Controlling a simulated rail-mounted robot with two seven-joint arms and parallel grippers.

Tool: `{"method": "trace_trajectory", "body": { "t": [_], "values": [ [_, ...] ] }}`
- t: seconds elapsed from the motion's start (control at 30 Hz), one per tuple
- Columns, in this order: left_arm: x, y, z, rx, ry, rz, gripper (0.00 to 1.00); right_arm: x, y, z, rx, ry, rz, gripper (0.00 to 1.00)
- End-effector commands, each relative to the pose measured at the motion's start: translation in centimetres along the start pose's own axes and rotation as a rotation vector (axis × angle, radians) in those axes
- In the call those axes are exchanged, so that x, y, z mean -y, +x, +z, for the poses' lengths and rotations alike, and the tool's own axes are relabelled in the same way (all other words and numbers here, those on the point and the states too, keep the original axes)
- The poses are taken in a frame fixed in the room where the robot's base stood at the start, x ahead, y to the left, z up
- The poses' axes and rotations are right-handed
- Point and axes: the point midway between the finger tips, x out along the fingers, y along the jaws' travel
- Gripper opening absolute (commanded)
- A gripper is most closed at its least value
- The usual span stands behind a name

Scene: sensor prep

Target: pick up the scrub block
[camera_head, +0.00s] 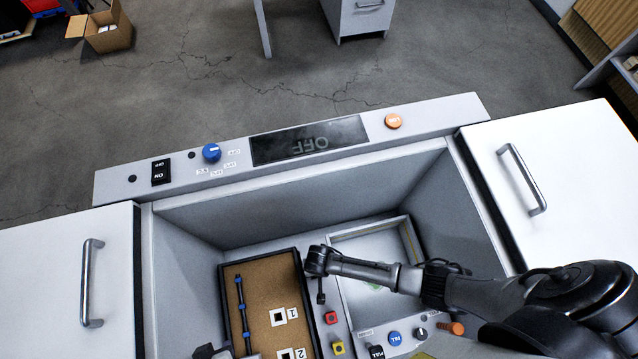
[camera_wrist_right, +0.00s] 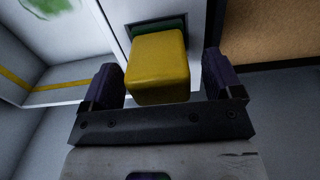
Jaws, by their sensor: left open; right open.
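The scrub block is a yellow block (camera_wrist_right: 158,68) with a green layer under it, in the right wrist view. It sits between the two fingers of my open right gripper (camera_wrist_right: 164,82), with a visible gap on the right side; contact on the left is hard to tell. In the head view my right arm reaches in from the right over the strip between the cork board and the white tray, and the block is not visible there. Part of my left gripper (camera_head: 213,351) shows at the bottom edge of the head view, left of the cork board's near end, open.
The cork board (camera_head: 256,305) with numbered squares and a blue-jointed rod lies left in the basin. The white tray (camera_head: 350,243) lies right; a green smear shows in it. Small red (camera_head: 332,318) and yellow (camera_head: 338,348) pieces sit between. Basin walls (camera_head: 330,185) surround all.

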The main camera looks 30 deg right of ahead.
Motion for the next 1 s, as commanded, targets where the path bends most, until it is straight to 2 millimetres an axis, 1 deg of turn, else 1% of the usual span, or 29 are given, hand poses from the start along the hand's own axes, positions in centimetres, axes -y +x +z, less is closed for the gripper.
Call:
{"method": "trace_trajectory", "body": {
  "t": [0.07,0.33,1.0],
  "values": [
    [0.08,0.28,0.10,0.000,0.003,-0.002,0.43,-0.01,0.51,0.02,0.001,0.000,0.001,0.85],
    [0.14,0.22,0.09,0.000,0.005,-0.004,0.43,-0.01,0.52,0.01,0.000,0.000,0.000,0.85],
    [-0.25,0.20,-0.01,-0.002,-0.008,0.006,0.43,-0.04,0.52,-0.01,0.000,0.000,0.001,0.21]
  ]
}}
